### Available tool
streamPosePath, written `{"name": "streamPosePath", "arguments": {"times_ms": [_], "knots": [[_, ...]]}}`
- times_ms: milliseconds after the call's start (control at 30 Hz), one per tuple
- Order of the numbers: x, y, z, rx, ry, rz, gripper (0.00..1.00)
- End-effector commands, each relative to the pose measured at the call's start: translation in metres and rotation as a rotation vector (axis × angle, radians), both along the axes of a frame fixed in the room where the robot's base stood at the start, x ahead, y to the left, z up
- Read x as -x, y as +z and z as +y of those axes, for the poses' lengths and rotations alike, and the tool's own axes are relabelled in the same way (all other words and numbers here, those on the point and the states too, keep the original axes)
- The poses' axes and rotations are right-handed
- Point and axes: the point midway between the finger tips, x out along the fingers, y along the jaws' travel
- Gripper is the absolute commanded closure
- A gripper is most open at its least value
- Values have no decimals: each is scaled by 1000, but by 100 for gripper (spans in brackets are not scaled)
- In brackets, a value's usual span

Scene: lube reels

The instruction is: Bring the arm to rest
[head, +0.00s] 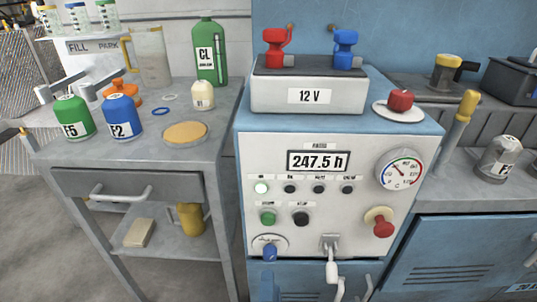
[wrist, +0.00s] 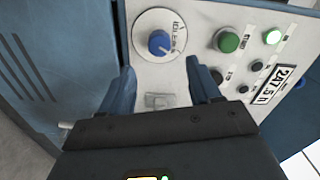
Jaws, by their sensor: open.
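In the wrist view my gripper (wrist: 160,68) is open, its two blue fingers spread and nothing seen held between them. It is in front of the lower part of the white control panel (wrist: 140,14). A small pale fitting (wrist: 160,100) on the panel shows between the fingers, and a blue rotary knob (wrist: 158,42) lies beyond the fingertips. I cannot tell whether a finger touches the panel. In the head view I cannot make out my gripper for sure; the panel (head: 270,222) faces me, with a white lever (head: 332,270) pointing down.
A grey cart (head: 60,165) with bottles, a jug and a round tan lid stands left. The blue cabinet (head: 440,250) with handles is right. A 12 V box (head: 270,95) and a red-knobbed dish (head: 400,112) top the panel unit. Bare floor shows lower left.

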Motion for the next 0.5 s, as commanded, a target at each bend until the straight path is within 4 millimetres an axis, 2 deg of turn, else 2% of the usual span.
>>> {"name": "streamPosePath", "arguments": {"times_ms": [167,267,500], "knots": [[19,-1,-15,39,5,-3,37],[45,2,-37,103,12,-13,37],[125,25,-93,329,39,-24,37]]}}
